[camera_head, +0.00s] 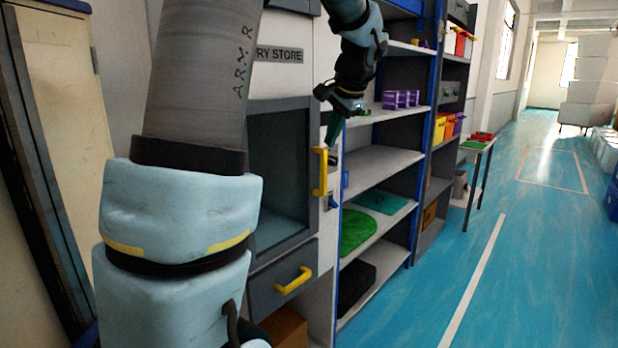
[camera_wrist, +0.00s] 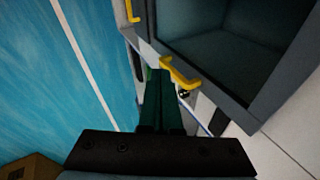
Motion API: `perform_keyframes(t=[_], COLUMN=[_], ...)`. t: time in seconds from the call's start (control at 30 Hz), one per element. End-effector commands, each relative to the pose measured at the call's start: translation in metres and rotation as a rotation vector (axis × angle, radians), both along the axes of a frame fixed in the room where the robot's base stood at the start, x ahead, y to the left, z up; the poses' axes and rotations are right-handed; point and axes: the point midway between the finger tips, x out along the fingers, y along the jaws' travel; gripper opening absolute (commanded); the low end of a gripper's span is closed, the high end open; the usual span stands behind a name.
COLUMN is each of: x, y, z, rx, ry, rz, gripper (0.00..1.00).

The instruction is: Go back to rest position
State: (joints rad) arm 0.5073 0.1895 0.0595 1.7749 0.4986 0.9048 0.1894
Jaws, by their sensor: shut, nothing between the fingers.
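My gripper (camera_head: 333,132) is at the end of my raised arm, in front of the cabinet and close to the upper yellow handle (camera_head: 320,172). In the wrist view its green fingers (camera_wrist: 160,85) are together and empty, with the yellow handle (camera_wrist: 180,74) just beyond their tips. I cannot tell whether the fingers touch the handle. The glass-fronted cabinet door (camera_head: 284,175) looks shut.
A drawer (camera_head: 283,294) with a yellow handle is below the door. Open shelves (camera_head: 385,160) stand to the right, with purple items (camera_head: 400,99) on one. A small table (camera_head: 477,145) stands farther back. The blue floor (camera_head: 530,240) on the right is mostly clear.

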Motion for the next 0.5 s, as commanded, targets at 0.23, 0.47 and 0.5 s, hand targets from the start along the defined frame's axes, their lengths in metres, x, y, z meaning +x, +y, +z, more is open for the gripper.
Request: perform_keyframes(t=[0.23, 0.47, 0.5], x=[-0.105, -0.190, -0.198], y=[0.080, 0.114, 0.117], z=[-0.124, -0.182, -0.187], rx=[-0.278, -0.432, -0.445], ry=[0.169, 0.221, 0.223], rz=[0.363, 0.665, 0.696], gripper=[0.00, 0.00, 0.00])
